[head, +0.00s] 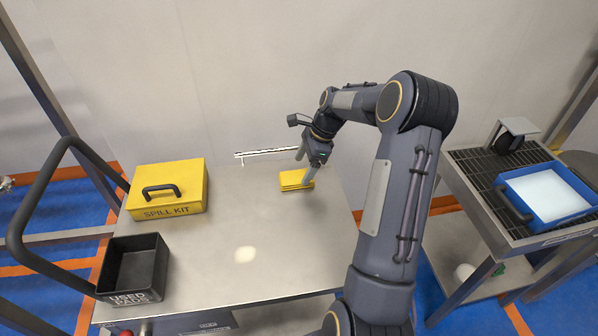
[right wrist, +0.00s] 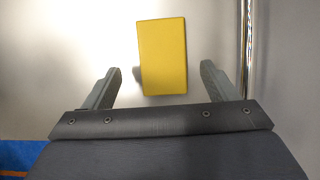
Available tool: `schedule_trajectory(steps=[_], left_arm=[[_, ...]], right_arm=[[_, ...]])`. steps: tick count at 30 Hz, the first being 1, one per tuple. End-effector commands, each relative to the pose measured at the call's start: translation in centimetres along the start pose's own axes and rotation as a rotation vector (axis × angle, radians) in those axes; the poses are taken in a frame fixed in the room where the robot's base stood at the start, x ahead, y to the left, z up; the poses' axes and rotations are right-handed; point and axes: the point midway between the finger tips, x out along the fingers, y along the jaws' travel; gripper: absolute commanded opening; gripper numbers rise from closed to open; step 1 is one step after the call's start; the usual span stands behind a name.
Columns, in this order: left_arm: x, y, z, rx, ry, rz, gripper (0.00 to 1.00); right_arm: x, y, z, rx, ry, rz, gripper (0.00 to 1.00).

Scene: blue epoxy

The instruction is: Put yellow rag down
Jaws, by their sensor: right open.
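The yellow rag (head: 293,180) is a folded flat rectangle lying on the metal table near its back right. In the right wrist view the yellow rag (right wrist: 163,57) lies ahead of and between the fingers, with a gap on both sides. My right gripper (head: 306,170) is directly over or beside the rag in the head view. In the right wrist view the right gripper (right wrist: 162,77) is open, with its two fingers wide apart and nothing between them touching the rag. My left gripper is not in view.
A yellow spill kit case (head: 168,190) and a black used-pad bin (head: 134,270) stand on the left of the metal table (head: 210,265). A cart with a blue tray (head: 510,185) stands right. The table centre is clear.

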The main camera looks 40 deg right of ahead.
Motion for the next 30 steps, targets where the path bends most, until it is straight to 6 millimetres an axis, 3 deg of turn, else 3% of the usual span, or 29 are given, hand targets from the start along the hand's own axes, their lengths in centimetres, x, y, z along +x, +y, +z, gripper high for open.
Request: schedule_trajectory(steps=[1, 6, 14, 17, 20, 24, 30], left_arm=[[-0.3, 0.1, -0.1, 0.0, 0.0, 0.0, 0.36], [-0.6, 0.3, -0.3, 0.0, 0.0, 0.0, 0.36], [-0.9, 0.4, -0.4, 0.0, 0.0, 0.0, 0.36], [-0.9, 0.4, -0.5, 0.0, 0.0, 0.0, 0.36], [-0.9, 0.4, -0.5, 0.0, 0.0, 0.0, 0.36], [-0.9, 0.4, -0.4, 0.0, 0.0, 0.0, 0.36], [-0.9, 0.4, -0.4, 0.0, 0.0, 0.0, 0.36]], right_arm=[[-1.6, -0.1, 0.1, -0.002, 0.001, -0.006, 0.8], [-5.2, -0.1, 0.2, -0.002, -0.002, -0.009, 0.8], [-8.0, 0.0, 0.4, -0.013, -0.002, -0.01, 0.8], [-9.3, 1.2, 2.1, -0.103, 0.001, -0.023, 0.8], [-11.2, 4.3, 5.3, -0.313, 0.009, -0.054, 0.8], [-13.5, 11.9, 10.1, -0.75, 0.035, -0.119, 0.8], [-13.0, 23.6, 13.0, -1.379, 0.089, -0.219, 0.8]])
